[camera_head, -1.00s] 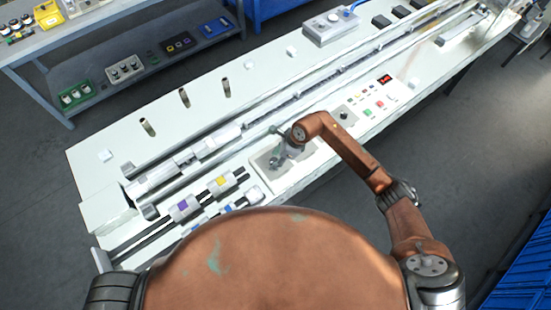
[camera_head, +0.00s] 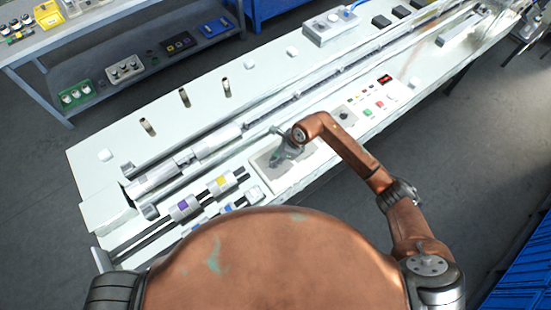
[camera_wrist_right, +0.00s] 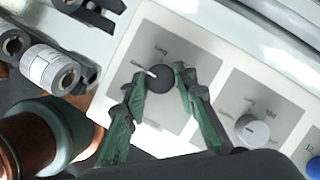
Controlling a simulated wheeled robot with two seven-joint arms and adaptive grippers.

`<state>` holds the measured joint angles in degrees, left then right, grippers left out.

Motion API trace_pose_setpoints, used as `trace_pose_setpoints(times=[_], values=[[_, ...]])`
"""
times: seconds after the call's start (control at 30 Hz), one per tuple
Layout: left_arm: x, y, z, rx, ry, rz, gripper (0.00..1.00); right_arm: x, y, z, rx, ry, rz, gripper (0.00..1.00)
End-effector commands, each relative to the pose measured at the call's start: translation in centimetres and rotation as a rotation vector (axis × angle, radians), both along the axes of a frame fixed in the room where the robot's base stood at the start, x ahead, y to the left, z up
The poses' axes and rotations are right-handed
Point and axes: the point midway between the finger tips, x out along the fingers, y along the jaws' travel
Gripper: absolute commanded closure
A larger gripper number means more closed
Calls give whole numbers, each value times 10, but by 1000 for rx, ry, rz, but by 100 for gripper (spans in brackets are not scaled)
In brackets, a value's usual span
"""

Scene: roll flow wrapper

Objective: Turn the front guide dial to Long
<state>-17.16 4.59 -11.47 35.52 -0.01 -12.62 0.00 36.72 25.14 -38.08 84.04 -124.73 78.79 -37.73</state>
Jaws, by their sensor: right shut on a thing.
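A round black dial (camera_wrist_right: 161,78) sits on a light grey plate with the word Long printed above it in the right wrist view. Its pale pointer (camera_wrist_right: 146,72) points to the left, away from the Long mark. My right gripper (camera_wrist_right: 163,80) has its green fingers on either side of this dial and is shut on it. In the head view the right gripper (camera_head: 281,151) is over the plate (camera_head: 262,168) at the bench's front edge, and the dial is hidden beneath it. My left gripper is out of view.
A second, grey dial (camera_wrist_right: 252,130) is on a neighbouring plate, with small labels. A blue button (camera_wrist_right: 314,167) lies beyond it. Rollers with purple (camera_head: 184,206) and yellow bands are left of the plate. A button panel (camera_head: 372,104) is to the right.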

Motion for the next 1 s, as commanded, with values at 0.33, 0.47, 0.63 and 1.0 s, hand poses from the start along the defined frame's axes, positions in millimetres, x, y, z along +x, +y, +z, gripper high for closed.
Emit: trace_pose_setpoints(times=[0.33,0.47,0.63,1.0], values=[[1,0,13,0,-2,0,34,-1,0,2,-2,-3,-223,98],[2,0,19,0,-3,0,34,-2,1,3,-1,-2,-344,98],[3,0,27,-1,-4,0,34,-3,2,3,1,-3,-506,98],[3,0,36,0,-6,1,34,-4,4,2,1,-3,-814,98]])
